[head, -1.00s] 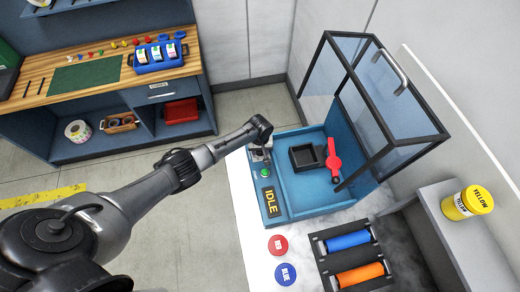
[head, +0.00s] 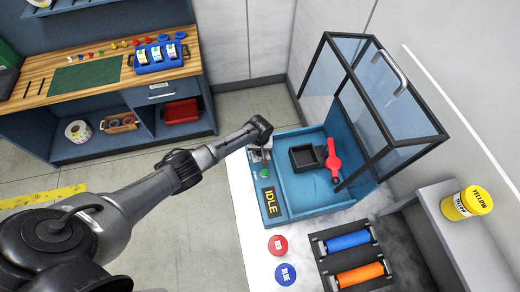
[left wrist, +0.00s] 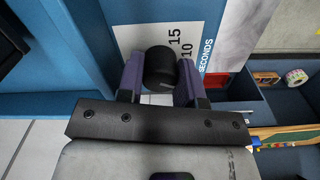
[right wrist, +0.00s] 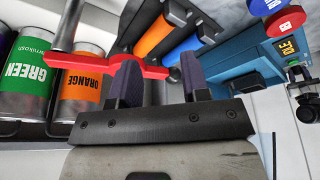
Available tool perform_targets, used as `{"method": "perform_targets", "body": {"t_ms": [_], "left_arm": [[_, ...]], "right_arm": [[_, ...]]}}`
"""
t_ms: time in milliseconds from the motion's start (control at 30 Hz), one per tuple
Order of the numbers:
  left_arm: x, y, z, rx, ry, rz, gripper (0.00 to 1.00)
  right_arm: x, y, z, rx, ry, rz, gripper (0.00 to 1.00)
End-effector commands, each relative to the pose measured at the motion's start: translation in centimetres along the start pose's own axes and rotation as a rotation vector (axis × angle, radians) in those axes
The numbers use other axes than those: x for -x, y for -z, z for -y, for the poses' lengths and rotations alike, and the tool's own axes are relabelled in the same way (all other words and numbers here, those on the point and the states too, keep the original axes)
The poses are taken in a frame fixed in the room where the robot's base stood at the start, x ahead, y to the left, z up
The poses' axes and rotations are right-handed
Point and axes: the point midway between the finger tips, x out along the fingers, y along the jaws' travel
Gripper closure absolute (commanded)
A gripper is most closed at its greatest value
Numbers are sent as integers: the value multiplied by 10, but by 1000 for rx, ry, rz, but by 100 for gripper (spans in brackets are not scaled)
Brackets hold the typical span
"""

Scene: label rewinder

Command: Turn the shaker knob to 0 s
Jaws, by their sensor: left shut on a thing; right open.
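The shaker (head: 310,200) is a blue machine with an open clear guard, a black square holder (head: 305,157) and a red clamp lever (head: 332,160). Its display reads IDLE. My left gripper (head: 262,148) is at the left end of its front panel. In the left wrist view, my left gripper (left wrist: 160,82) is shut on the black round knob (left wrist: 160,66), one finger on each side. The dial plate (left wrist: 190,35) shows 15, 10 and SECONDS; the other marks and the pointer are hidden. My right gripper (right wrist: 158,85) is open and empty, seen only in its wrist view.
A green button (head: 265,173) is beside the knob. Red (head: 278,245) and blue (head: 286,274) lids lie on the white counter, near blue and orange rollers (head: 360,275). A yellow can (head: 467,203) stands at right. Green (right wrist: 28,75) and orange (right wrist: 82,92) cans show in the right wrist view.

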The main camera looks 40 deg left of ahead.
Motion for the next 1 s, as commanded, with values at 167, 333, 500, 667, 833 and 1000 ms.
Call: {"method": "perform_targets", "body": {"t_ms": [167, 333, 500, 667, 833, 1000], "left_arm": [[1, 0, 0, -129, 0, 1, 90], [1, 0, 0, -269, 0, 0, 90], [1, 0, -1, -397, -1, -1, 90], [1, 0, 0, -494, -1, -1, 90], [1, 0, 0, -566, -1, -1, 90], [1, 0, 0, -609, -1, -1, 90]], "right_arm": [[4, 1, -1, 2, -1, 0, 57], [7, 2, -2, 7, -6, 1, 57], [8, 2, -3, 10, -8, 1, 57], [9, 2, -3, 10, -8, 1, 57], [10, 3, -3, 8, -7, 1, 57], [10, 3, -2, 5, -4, 1, 57]]}}
